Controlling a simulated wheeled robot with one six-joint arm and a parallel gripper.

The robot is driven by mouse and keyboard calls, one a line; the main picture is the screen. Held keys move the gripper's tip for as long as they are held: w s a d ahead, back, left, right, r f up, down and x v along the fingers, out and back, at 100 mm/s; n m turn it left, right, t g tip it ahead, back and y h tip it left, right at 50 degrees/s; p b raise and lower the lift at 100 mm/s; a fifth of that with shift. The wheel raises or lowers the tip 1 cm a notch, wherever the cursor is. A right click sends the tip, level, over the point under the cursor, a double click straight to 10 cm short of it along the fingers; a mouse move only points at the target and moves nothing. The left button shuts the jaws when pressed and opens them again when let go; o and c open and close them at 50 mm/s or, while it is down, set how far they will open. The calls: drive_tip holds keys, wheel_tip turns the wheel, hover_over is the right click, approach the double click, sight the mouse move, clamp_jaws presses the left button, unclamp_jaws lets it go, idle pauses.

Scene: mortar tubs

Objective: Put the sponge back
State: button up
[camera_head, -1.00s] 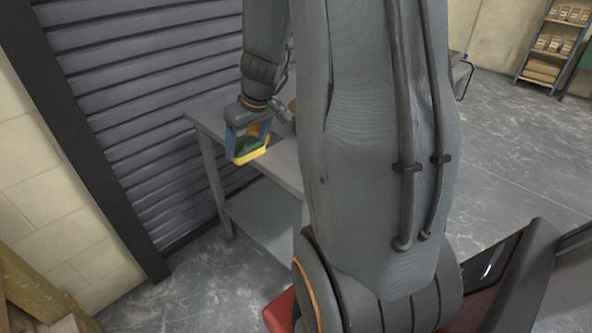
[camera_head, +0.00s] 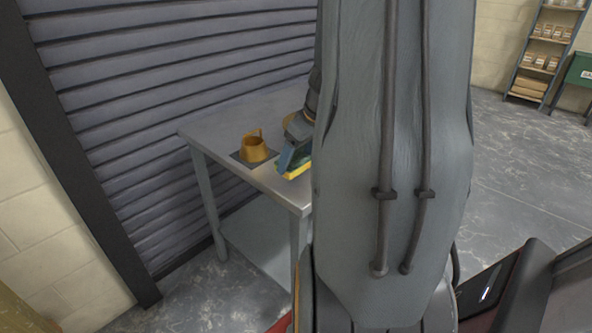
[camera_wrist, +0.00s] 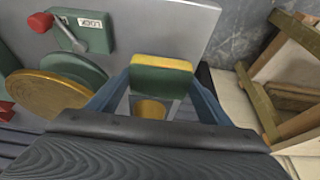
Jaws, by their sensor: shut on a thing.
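The sponge (camera_head: 293,171) is a block with yellow and green layers. My gripper (camera_head: 296,160) is shut on it, at the front edge of the grey metal table (camera_head: 215,128). In the wrist view the sponge (camera_wrist: 161,66) sits between the two blue fingers of my gripper (camera_wrist: 160,84). My arm covers the right part of the table in the head view. I cannot tell whether the sponge touches the tabletop.
A green box (camera_wrist: 90,33) marked LOCK, with a red-knobbed lever, and a round tan object (camera_wrist: 42,95) show in the wrist view. A ribbed shutter (camera_head: 130,90) stands behind the table.

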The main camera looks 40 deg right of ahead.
sight(299, 162)
drive_tip(key=shift+f, duration=1.85)
drive_tip(key=shift+f+b, duration=0.2)
drive_tip(key=shift+b, duration=0.2)
drive_tip(key=o, duration=1.1)
drive_tip(key=shift+r, duration=0.15)
drive_tip(key=shift+r+p, duration=0.2)
drive_tip(key=shift+p, duration=0.15)
drive_tip(key=v, duration=1.2)
drive_tip(key=s+a+f+g, duration=0.1)
drive_tip(key=a+f, duration=0.2)
drive_tip(key=a, duration=0.6)
drive_tip(key=s+a+f+g, duration=0.1)
drive_tip(key=a+f, duration=0.2)
drive_tip(key=a, duration=0.7)
drive_tip(key=s+a+f+g, duration=0.1)
drive_tip(key=a+f+g, duration=0.1)
drive_tip(key=a, duration=0.8)
drive_tip(key=shift+s+f+m+b, duration=0.3)
drive_tip(key=shift+s+f+m, duration=0.1)
drive_tip(key=shift+f, duration=0.3)
